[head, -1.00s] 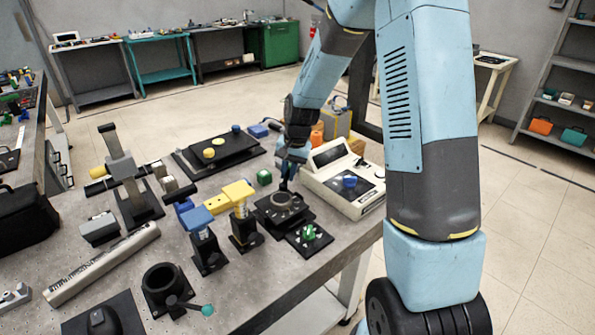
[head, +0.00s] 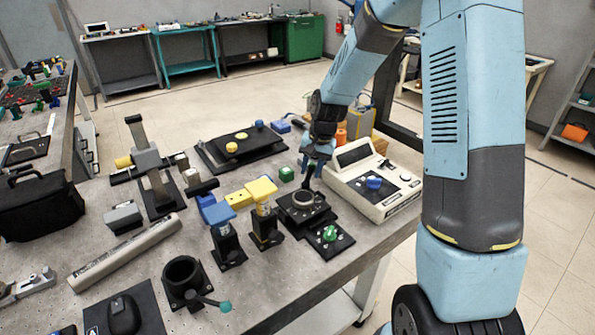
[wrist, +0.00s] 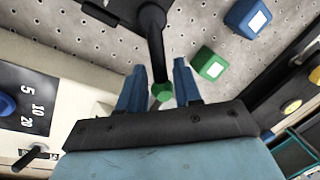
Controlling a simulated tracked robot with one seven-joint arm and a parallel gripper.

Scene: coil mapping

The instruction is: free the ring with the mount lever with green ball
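A grey ring (head: 303,198) sits in a black mount (head: 291,212) near the table's right edge. In the wrist view, a black lever (wrist: 156,45) with a green ball (wrist: 161,92) at its end reaches between my fingers. My gripper (head: 309,182) is just above the ring mount, pointing down; its blue fingers also show in the wrist view (wrist: 160,75), one on each side of the ball. Whether they press on the ball is unclear.
A cream console (head: 372,190) with a blue knob stands close on the right. A plate with a green knob (head: 330,234) lies in front, and a green cube (head: 286,174) behind. Another black holder (head: 183,281) has a lever with a teal ball (head: 225,306).

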